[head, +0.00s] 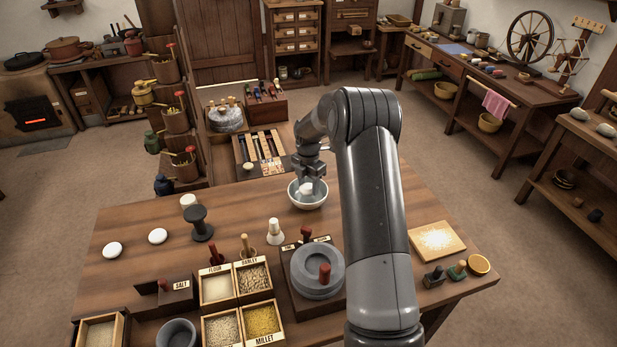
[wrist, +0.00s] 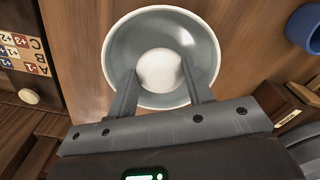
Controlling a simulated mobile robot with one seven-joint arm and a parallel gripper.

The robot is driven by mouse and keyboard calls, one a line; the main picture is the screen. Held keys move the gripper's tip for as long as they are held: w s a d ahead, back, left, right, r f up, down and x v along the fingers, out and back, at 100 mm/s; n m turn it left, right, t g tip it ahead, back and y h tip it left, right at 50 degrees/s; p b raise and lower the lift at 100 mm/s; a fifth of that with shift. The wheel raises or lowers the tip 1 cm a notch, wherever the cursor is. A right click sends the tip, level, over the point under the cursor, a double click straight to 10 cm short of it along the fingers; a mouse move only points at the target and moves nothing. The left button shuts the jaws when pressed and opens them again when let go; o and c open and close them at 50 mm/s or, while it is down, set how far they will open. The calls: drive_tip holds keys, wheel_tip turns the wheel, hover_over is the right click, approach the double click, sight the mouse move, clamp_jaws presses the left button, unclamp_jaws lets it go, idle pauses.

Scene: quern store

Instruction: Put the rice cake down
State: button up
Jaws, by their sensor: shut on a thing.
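The rice cake (head: 306,188) is a small white rounded lump. It also shows in the wrist view (wrist: 160,68), between the two fingers of my gripper (wrist: 162,78). My gripper (head: 307,178) is shut on it and points down at a white bowl (head: 308,206) near the far edge of the wooden table. In the wrist view the bowl (wrist: 118,42) surrounds the cake on all sides, with a pale grey-blue inside. I cannot tell whether the cake touches the bowl's bottom.
Two white round pieces (head: 112,249) (head: 158,236) lie on the table (head: 150,211) at left, near a dark spool-shaped stand (head: 201,223). A stone quern (head: 318,273) and grain boxes (head: 253,278) fill the front. A square board (head: 437,241) lies at right. A blue cup (wrist: 305,28) shows in the wrist view.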

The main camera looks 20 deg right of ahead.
sight(309, 186)
drive_tip(key=shift+f, duration=0.55)
drive_tip(key=o, duration=1.1)
drive_tip(key=shift+c, duration=0.2)
drive_tip(key=shift+r, duration=0.1)
drive_tip(key=shift+r, duration=3.45)
